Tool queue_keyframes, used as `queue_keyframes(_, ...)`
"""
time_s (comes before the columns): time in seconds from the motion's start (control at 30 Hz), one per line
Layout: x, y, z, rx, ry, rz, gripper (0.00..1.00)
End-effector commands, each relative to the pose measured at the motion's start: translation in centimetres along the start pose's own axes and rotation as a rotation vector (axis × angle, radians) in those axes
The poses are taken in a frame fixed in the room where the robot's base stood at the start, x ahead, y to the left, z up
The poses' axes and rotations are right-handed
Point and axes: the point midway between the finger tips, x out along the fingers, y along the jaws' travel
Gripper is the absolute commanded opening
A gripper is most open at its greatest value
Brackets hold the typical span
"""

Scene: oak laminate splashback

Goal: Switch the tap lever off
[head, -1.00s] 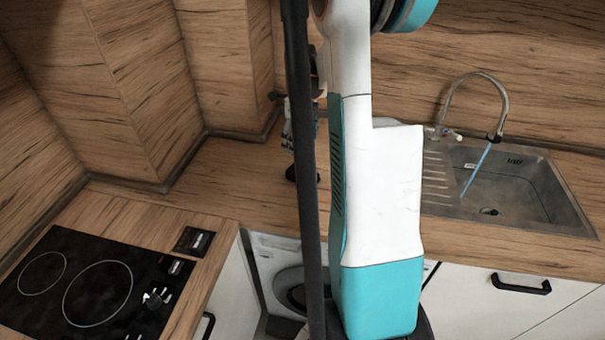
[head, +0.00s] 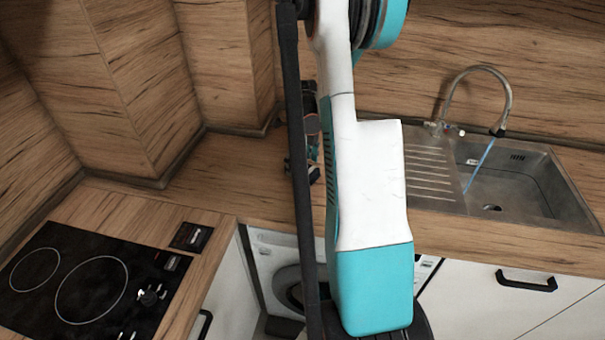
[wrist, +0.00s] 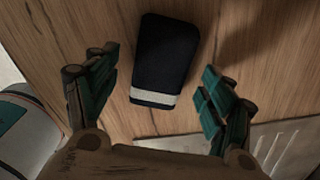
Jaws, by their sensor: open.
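The curved metal tap (head: 509,100) rises behind the sink at the right of the head view. A blue stream of water (head: 479,165) runs from its spout into the basin. The small tap lever (head: 452,129) is at the tap's base, to the left of the spout; its exact position is too small to tell. My gripper (wrist: 160,66) is open and empty in the wrist view, its green-padded fingers spread above the wooden counter. In the head view it is mostly hidden behind my arm, well left of the tap. The wrist view does not show the tap or lever.
A dark block with a white band (wrist: 163,60) lies on the counter below my open fingers. The ribbed metal drainboard (wrist: 292,148) shows at lower right there. The sink (head: 540,190) is at right and a black hob (head: 70,285) at left. Wood walls stand behind.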

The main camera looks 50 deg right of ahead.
Motion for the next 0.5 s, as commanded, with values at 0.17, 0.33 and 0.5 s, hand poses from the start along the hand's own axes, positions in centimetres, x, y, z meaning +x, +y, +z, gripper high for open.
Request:
queue_keyframes(0.17, 2.1, 0.0, 0.0, 0.0, 0.0, 0.0, 0.75)
queue_keyframes(0.33, 2.1, 0.0, 0.0, 0.0, 0.0, 0.0, 0.75)
queue_keyframes(0.5, 2.1, 0.0, 0.0, 0.0, 0.0, 0.0, 0.46)
